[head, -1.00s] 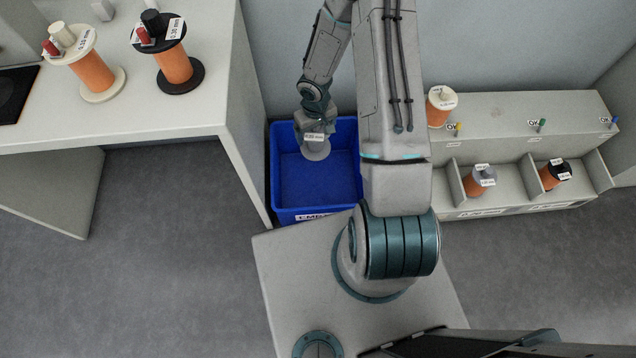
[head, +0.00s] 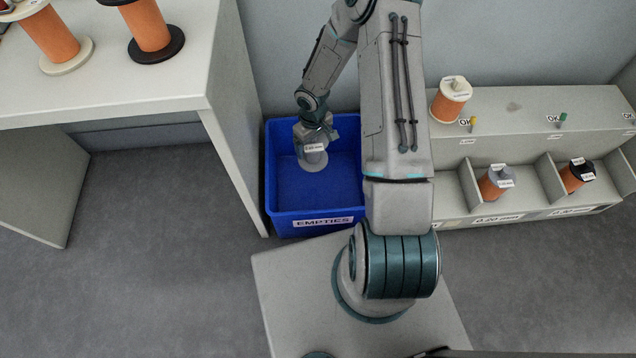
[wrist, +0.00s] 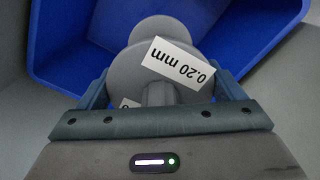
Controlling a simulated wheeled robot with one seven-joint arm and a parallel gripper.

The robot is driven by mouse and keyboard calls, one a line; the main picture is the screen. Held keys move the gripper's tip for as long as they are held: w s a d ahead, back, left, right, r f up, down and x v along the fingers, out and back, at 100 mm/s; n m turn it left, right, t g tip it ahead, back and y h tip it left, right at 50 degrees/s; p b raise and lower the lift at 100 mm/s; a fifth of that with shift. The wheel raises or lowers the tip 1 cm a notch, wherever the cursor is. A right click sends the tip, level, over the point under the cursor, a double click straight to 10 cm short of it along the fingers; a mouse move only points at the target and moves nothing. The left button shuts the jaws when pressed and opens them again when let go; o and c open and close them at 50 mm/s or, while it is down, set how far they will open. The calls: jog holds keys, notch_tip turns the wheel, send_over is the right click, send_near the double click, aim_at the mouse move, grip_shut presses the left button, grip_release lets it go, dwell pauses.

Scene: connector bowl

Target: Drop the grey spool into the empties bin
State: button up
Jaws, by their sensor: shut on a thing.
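The grey spool (head: 314,160) is empty of wire and carries a white label, which reads 0.20 mm in the wrist view (wrist: 180,66). My gripper (head: 316,132) is shut on its upper end, and the spool hangs below the jaws. The blue empties bin (head: 316,213), labelled EMPTIES on its front, stands on the floor. In the head view the spool shows within the bin's opening. In the wrist view the blue bin walls (wrist: 60,45) surround the spool's far end. How far the spool is above the bin floor I cannot tell.
A white table (head: 160,95) with orange-wound spools stands close on the bin's left. A grey shelf unit (head: 510,118) on the right holds an orange spool on top (head: 451,100) and more spools in compartments. My arm passes over the bin's right edge.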

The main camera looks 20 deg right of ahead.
jog(key=shift+f+b, duration=2.1)
jog(key=shift+f, duration=0.8)
jog(key=o, duration=0.9)
jog(key=shift+r, duration=0.1)
notch_tip(320, 180, up, 14)
jog(key=p, duration=0.5)
